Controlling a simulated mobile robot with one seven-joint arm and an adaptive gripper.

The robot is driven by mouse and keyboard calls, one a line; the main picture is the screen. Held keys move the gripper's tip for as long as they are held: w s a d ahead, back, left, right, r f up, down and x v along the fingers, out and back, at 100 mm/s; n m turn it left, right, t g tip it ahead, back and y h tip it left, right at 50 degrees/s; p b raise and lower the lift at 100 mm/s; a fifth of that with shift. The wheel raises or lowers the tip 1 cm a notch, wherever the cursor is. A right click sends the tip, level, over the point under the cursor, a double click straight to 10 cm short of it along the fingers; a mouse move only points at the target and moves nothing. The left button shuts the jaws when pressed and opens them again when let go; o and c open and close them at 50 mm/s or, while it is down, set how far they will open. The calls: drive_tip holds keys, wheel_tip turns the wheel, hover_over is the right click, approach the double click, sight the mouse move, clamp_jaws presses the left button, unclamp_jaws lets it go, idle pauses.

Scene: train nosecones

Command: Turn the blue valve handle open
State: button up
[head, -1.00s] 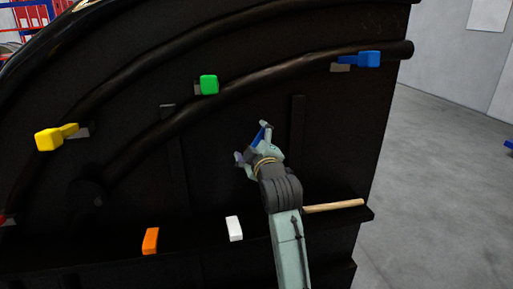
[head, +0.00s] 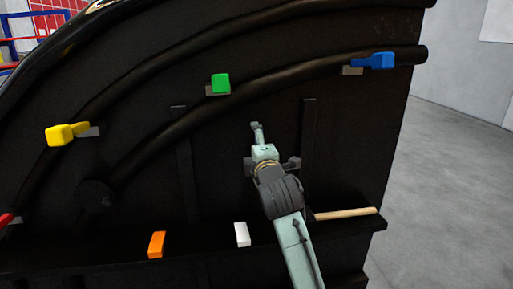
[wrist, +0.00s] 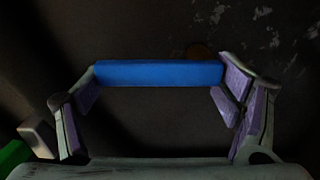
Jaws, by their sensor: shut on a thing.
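A blue valve handle (head: 376,61) sits on the upper right of the black panel, beside a grey plate at the end of a dark pipe. My gripper (head: 262,150) is in front of the middle of the panel, well left of and below that handle. In the wrist view, my gripper (wrist: 160,80) is shut on a blue bar (wrist: 150,72), which spans between the two purple finger pads. The bar is hidden in the head view.
Green (head: 220,84), yellow (head: 62,134), orange (head: 157,244) and white (head: 242,234) handles or blocks are on the panel. A wooden rod (head: 345,214) lies on the lower ledge at right. Curved dark pipes cross the panel. Grey floor (head: 450,170) is clear at right.

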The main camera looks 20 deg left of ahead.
drive_tip(key=shift+d+r, duration=0.15)
drive_tip(key=shift+r, duration=0.1)
drive_tip(key=o, duration=1.6)
drive_tip(key=shift+f, duration=0.1)
drive_tip(key=shift+s, duration=0.1)
drive_tip(key=v, duration=1.1)
drive_tip(key=shift+s+d, duration=0.2)
drive_tip(key=shift+s, duration=0.1)
